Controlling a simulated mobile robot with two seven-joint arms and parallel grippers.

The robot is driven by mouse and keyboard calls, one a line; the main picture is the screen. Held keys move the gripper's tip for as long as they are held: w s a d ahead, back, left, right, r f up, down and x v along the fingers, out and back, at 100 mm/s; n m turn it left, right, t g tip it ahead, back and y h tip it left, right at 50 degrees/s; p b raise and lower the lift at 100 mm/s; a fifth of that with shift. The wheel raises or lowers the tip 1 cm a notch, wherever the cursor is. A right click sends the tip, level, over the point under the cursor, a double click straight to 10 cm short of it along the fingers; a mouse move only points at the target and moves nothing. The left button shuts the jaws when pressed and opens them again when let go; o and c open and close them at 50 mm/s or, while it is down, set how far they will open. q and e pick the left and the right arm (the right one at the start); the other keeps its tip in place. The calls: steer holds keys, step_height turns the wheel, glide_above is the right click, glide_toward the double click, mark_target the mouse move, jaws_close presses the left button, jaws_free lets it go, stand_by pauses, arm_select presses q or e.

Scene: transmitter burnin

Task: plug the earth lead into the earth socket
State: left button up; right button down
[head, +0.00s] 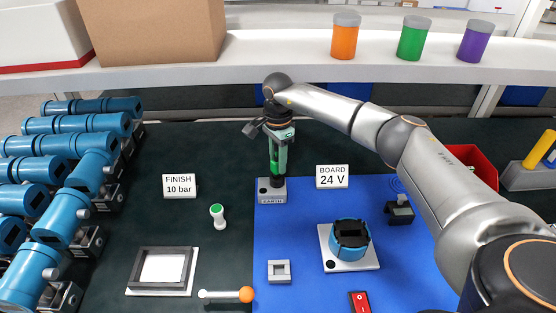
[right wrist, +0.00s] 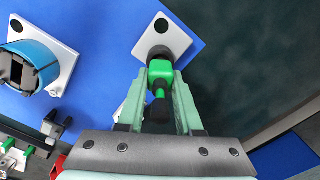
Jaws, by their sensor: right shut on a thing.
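The earth socket (head: 265,197) is a small grey block labelled EARTH at the upper left corner of the blue mat. It also shows in the right wrist view (right wrist: 178,41), with a black round spot on its far part. My right gripper (head: 277,172) points down over the block and is shut on the green plug (right wrist: 161,71) of the earth lead. The plug's dark lower end meets the block's near part. I cannot tell how deep it sits. No trailing wire shows clearly. My left gripper is not in view.
The blue mat (head: 307,215) holds a blue round transmitter (head: 348,246) on a white plate, a black clip (head: 400,212), a grey square holder (head: 279,271) and a red switch (head: 359,302). Blue transmitters (head: 85,190) line the left. A shelf (head: 270,67) crosses behind.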

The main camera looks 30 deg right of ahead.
arm_select(q)
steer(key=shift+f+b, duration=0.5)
steer(key=shift+b, duration=0.05)
arm_select(e)
steer(key=shift+f, duration=0.85)
steer(key=c, duration=0.5)
jaws_free()
step_height(320, 180, up, 4)
steer(key=shift+f, duration=0.1)
step_height(320, 180, up, 8)
steer(key=shift+f, duration=0.1)
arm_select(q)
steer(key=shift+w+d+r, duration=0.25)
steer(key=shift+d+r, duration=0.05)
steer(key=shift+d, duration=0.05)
arm_select(e)
steer(key=shift+r, duration=0.5)
